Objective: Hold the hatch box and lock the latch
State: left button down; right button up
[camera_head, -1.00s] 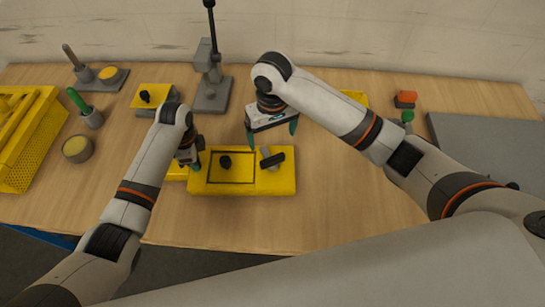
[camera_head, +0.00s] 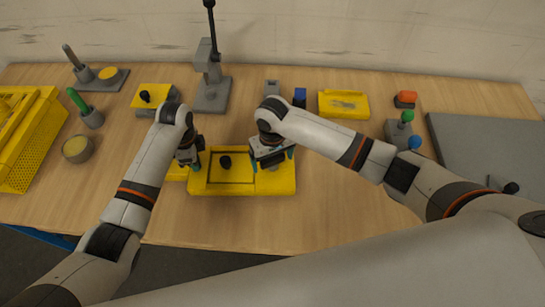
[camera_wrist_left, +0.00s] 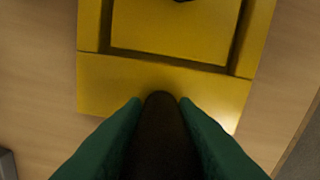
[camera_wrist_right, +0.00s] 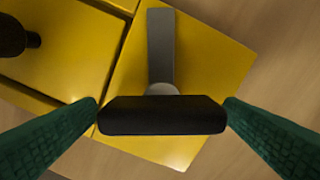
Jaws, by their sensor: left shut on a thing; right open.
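The yellow hatch box (camera_head: 240,189) lies on the table before me, its hatch panel carrying a black knob (camera_head: 225,162). My left gripper (camera_head: 196,164) is at the box's left end. In the left wrist view its green fingers are shut on a dark rounded grip (camera_wrist_left: 160,135) beside the box end. My right gripper (camera_head: 271,161) is over the box's right end and hides the latch in the head view. In the right wrist view the latch has a black handle bar (camera_wrist_right: 160,115) and a grey arm (camera_wrist_right: 161,45). The open fingers are at either end of the bar.
A grey press stand (camera_head: 211,85) stands behind the box. A yellow tray (camera_head: 343,104) and posts with green (camera_head: 407,116) and blue tops are to the right. A yellow basket (camera_head: 35,140) and a round cup (camera_head: 77,149) are left.

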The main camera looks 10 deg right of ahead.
jog(key=c, duration=1.4)
jog(key=shift+a+n, duration=0.1)
jog(key=shift+n, duration=0.2)
pick_arm(q)
jog(key=shift+d, duration=0.1)
pick_arm(e)
jog(key=n, duration=0.6)
pick_arm(q)
jog(key=shift+d, duration=0.1)
pick_arm(e)
jog(key=n, duration=0.4)
jog(key=shift+a+r, duration=0.1)
jog(key=shift+n, duration=1.1)
pick_arm(q)
jog(key=shift+d, duration=0.1)
pick_arm(e)
jog(key=shift+a+n, duration=0.15)
jog(key=shift+n, duration=0.15)
